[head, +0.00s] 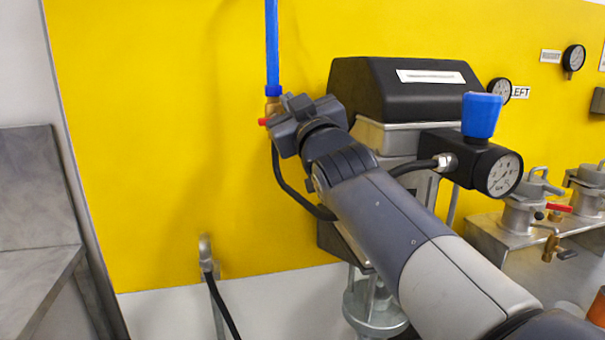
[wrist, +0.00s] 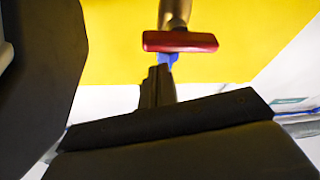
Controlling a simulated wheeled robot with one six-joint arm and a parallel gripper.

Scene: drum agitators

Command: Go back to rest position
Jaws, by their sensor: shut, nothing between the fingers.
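My gripper (wrist: 158,82) is shut and empty in the wrist view, its fingers together just below a red valve handle (wrist: 180,41). I cannot tell whether they touch it. In the head view my arm reaches up and left to the valve, where only a red tip of the handle (head: 264,122) shows beside the wrist. The handle sits at the foot of a blue pipe (head: 272,45) on a brass fitting, in front of the yellow wall. My fingertips are hidden behind the wrist in the head view.
A black-topped agitator motor (head: 405,90) stands close right of my arm, with a pressure gauge (head: 503,174) and blue knob (head: 481,115) nearby. A black hose (head: 288,185) loops under my wrist. Metal valves (head: 525,200) stand at the right. The yellow wall (head: 150,130) left of the pipe is clear.

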